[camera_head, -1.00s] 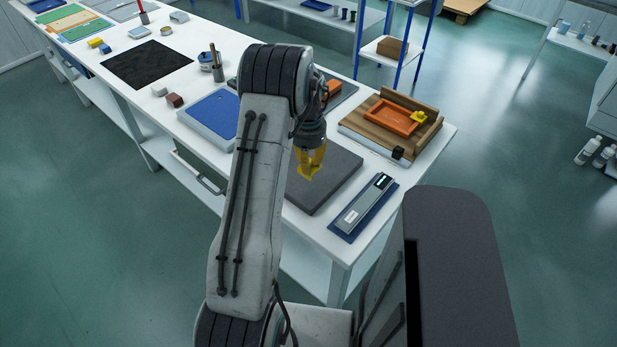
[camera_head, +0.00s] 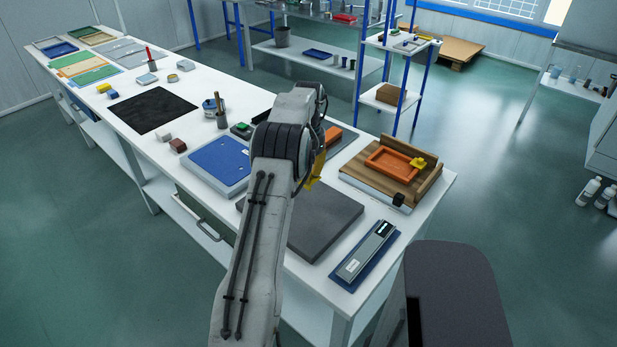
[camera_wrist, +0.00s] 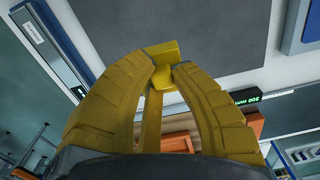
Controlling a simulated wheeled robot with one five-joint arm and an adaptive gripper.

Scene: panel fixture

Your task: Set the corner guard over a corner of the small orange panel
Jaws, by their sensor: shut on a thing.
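The small orange panel (camera_head: 391,166) lies in a wooden fixture at the right end of the bench in the head view. One yellow corner guard (camera_head: 418,163) sits at its right-hand corner. My gripper (camera_head: 314,181) is left of the fixture, above the dark grey mat, mostly hidden behind my own arm. In the wrist view my gripper (camera_wrist: 163,72) has its yellow fingers closed on another small yellow piece, the corner guard (camera_wrist: 162,50). It is apart from the panel.
The wooden fixture (camera_head: 432,181) has raised edges and a small black block (camera_head: 399,199) at its front. The dark grey mat (camera_head: 325,222) is bare. A grey device (camera_head: 367,250) lies on a blue mat in front. A blue pad (camera_head: 220,164) lies to the left.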

